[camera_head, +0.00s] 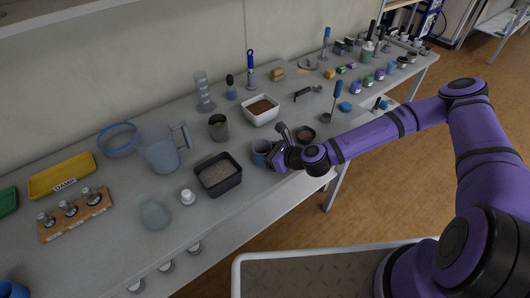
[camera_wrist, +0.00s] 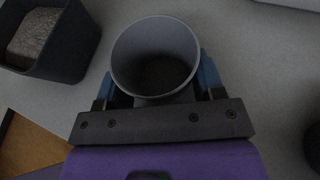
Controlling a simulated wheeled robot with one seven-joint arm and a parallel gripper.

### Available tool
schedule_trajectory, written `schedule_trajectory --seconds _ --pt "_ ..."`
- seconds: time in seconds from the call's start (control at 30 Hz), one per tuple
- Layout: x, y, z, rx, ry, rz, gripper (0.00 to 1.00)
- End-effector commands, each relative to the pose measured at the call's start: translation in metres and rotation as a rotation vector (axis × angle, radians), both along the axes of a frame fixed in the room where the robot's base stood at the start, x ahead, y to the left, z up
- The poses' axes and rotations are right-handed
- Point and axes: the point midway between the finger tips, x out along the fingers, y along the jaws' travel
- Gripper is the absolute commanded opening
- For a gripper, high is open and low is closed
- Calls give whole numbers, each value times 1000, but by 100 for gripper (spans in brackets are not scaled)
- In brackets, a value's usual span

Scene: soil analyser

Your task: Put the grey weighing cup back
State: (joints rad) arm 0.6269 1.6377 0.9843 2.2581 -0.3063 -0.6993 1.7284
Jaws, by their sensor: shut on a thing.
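The grey weighing cup (camera_head: 261,151) is at my gripper on the bench, just right of a black tray of soil. In the wrist view the cup (camera_wrist: 155,50) is round, open-topped and upright, and its inside looks empty. My gripper (camera_head: 275,156) reaches in from the right. Its two blue-padded fingers (camera_wrist: 155,82) are shut on the cup, one on each side. I cannot tell whether the cup's base touches the bench.
The black soil tray (camera_head: 198,179) is close on the left. A white tray of brown soil (camera_head: 247,114), a dark metal cup (camera_head: 213,130) and a dark bowl (camera_head: 305,136) stand nearby. A clear jug (camera_head: 158,153) is farther left.

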Motion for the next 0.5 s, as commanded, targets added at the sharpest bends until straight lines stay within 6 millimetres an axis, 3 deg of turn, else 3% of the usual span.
schedule_trajectory --seconds 0.03,0.1,0.13,0.5 --pt "0 0 0 0 0 0 69" --pt "0 0 0 0 0 0 85" --pt "0 0 0 0 0 0 88" --pt "0 0 4 -1 -1 0 88"
